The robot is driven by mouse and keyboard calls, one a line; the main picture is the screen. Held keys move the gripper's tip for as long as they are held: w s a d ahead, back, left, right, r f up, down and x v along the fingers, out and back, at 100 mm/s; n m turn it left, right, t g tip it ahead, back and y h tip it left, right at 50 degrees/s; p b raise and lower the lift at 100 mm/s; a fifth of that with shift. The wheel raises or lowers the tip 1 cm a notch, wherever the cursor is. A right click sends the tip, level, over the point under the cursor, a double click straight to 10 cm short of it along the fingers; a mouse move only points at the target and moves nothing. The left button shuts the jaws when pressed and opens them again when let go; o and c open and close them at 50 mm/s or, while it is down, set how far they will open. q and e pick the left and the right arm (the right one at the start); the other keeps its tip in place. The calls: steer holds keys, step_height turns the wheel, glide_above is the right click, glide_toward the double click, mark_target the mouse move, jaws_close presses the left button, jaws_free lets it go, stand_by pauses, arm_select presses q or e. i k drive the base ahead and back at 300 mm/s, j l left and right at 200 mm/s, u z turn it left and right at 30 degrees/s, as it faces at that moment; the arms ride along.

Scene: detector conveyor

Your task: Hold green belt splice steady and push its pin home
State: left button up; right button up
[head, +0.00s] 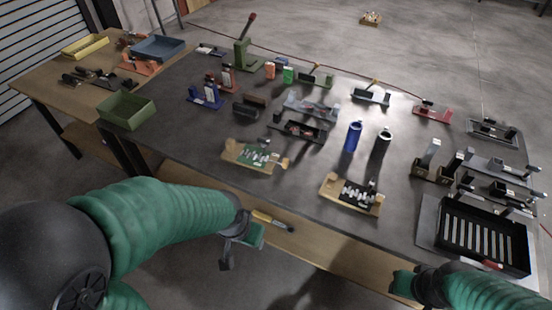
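A small green fixture (317,79) with a dark upright part lies toward the back of the dark table; it looks like the belt splice, but it is too small to make out its pin. My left gripper (241,248) hangs in front of the table's near edge, fingers apart and empty, far from the green fixture. My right gripper (403,284) is low at the bottom right, also in front of the table, and far from the fixture. Its fingers are not clear enough to tell open from shut.
A green lever press (243,54) stands left of the fixture. Orange (270,70) and green (288,75) blocks stand beside it. Wooden-based fixtures (254,155) and bottles (353,136) stand nearer. A black slotted tray (483,245) is at right, a green bin (126,110) at left.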

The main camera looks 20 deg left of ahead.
mark_target(285, 163)
steer(key=i+j, duration=0.15)
steer(key=j, duration=0.4)
steer(key=i+j+z, duration=0.15)
steer(key=j, duration=0.35)
steer(key=i+j, duration=0.1)
steer(key=j, duration=0.45)
steer(key=i+j+z, duration=0.1)
steer(key=j, duration=0.45)
